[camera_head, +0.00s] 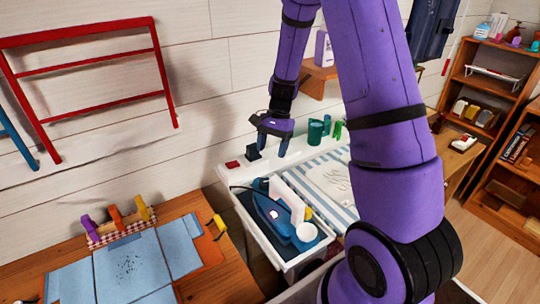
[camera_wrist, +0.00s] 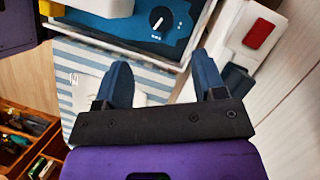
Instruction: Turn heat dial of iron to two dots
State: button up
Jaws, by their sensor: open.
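The blue iron (camera_head: 272,214) rests in a dark-lined white tray (camera_head: 255,232) at the end of the ironing surface. In the wrist view, a round black dial (camera_wrist: 158,18) with a white pointer mark sits on a blue panel (camera_wrist: 180,38). Small pale marks lie around it, too small to read. My gripper (camera_head: 273,147) is above the back of the white unit, up and behind the iron, apart from it. In the wrist view, its two blue fingers (camera_wrist: 161,60) are spread, with nothing between them. The dial lies beyond the fingertips.
A striped ironing surface (camera_head: 352,208) lies right of the tray. Green containers (camera_head: 316,132), a red block (camera_head: 232,164) and a black block (camera_head: 252,152) stand along the back edge by the wall. A wooden table with blue cloth (camera_head: 128,265) is at left.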

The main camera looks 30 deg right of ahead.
aim_at(264, 181)
jog(key=w+a+n+g+h, duration=0.2)
jog(key=a+n+h, duration=0.4)
jog(key=n, duration=1.1)
jog(key=x, duration=1)
jog(key=shift+s+f, duration=0.15)
jog(key=shift+f, duration=0.15)
jog(key=shift+c, duration=0.5)
jog(key=c, duration=0.8)
